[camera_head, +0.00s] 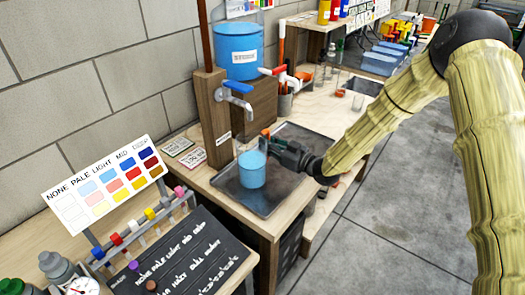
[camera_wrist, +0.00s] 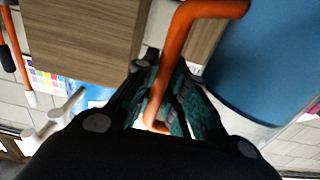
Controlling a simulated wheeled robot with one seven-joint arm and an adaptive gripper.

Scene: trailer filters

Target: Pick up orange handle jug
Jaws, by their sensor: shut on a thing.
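The orange handle jug (camera_head: 251,170) is a clear container with blue contents, standing upright at the dark tray (camera_head: 232,189) on the wooden bench. Its orange handle (camera_head: 265,134) shows at the upper right of the jug. My gripper (camera_head: 277,146) comes in from the right and is shut on the handle. In the wrist view, the orange handle (camera_wrist: 175,50) runs down between the two fingers of my gripper (camera_wrist: 168,92), and the blue jug body (camera_wrist: 265,60) fills the right side. I cannot tell whether the jug touches the tray.
A wooden post (camera_head: 213,125) with a blue-handled tap (camera_head: 238,88) stands behind the jug. A large blue water container (camera_head: 237,50) sits above. A colour chart (camera_head: 105,187) and a rack of coloured caps (camera_head: 140,228) are at the lower left. The bench has some room at the right.

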